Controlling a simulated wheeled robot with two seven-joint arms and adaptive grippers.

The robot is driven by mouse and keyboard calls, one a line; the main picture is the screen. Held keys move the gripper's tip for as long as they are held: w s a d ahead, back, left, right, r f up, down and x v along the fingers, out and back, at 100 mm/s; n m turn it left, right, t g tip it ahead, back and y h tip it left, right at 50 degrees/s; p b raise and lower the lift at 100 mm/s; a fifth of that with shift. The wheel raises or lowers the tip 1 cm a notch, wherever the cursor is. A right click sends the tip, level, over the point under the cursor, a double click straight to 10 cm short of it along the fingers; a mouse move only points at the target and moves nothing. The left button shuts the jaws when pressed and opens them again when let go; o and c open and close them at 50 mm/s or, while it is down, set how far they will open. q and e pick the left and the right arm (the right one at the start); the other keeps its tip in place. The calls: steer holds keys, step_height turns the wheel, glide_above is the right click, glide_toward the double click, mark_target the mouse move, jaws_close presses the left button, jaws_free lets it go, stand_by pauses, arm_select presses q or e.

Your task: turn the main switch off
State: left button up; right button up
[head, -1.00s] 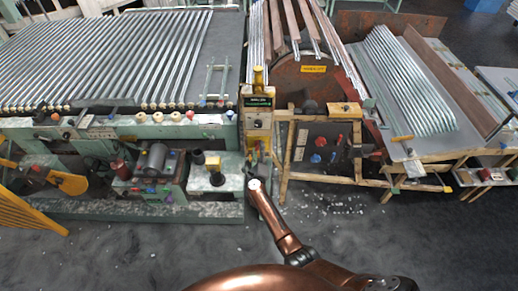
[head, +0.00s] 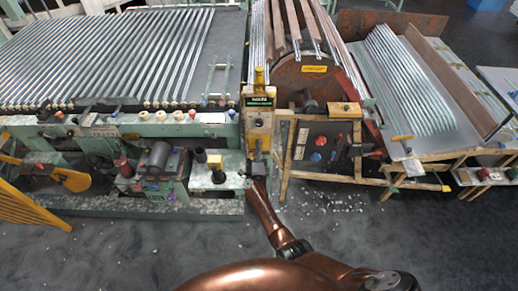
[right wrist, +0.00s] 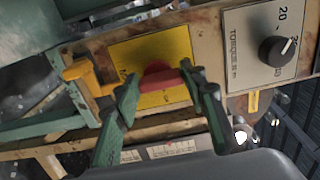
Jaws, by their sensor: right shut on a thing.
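The main switch, a red handle (right wrist: 165,78), sits on a yellow plate (right wrist: 150,52) in the right wrist view. The plate's lettering is mostly covered. My right gripper (right wrist: 168,90) has its two green fingers on either side of the red handle and is shut on it. In the head view my right gripper (head: 257,169) is at the lower front of the yellow control box (head: 259,122). The switch cannot be made out there. My left gripper is not in view.
A grey torque dial with a black knob (right wrist: 277,50) is right of the switch, and a yellow lever (right wrist: 84,74) is left of it. A green machine bench (head: 120,130) with glass tubes stands left of the box; a wooden frame (head: 287,165) stands right.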

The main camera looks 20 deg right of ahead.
steer(key=shift+f, duration=0.1)
steer(key=o, duration=1.2)
steer(key=shift+c, duration=0.2)
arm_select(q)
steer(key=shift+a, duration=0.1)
arm_select(e)
steer(key=s+a+m+b, duration=0.1)
steer(key=s+m+b, duration=0.75)
steer(key=m, duration=0.95)
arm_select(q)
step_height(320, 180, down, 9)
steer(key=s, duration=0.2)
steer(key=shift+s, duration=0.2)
arm_select(e)
steer(key=s+d+f+n+y, duration=0.1)
steer(key=s+f+n, duration=0.3)
steer(key=f, duration=0.5)
steer(key=s+d+f+n+g+y, duration=0.1)
steer(key=s+f+n, duration=0.3)
steer(key=f+n, duration=0.4)
steer(key=s+d+f+n+g+y, duration=0.1)
steer(key=s+f+n, duration=0.3)
steer(key=f, duration=0.7)
steer(key=shift+s+d+f+n+y, duration=0.15)
steer(key=shift+s+d+n+y, duration=0.4)
steer(key=shift+n, duration=0.55)
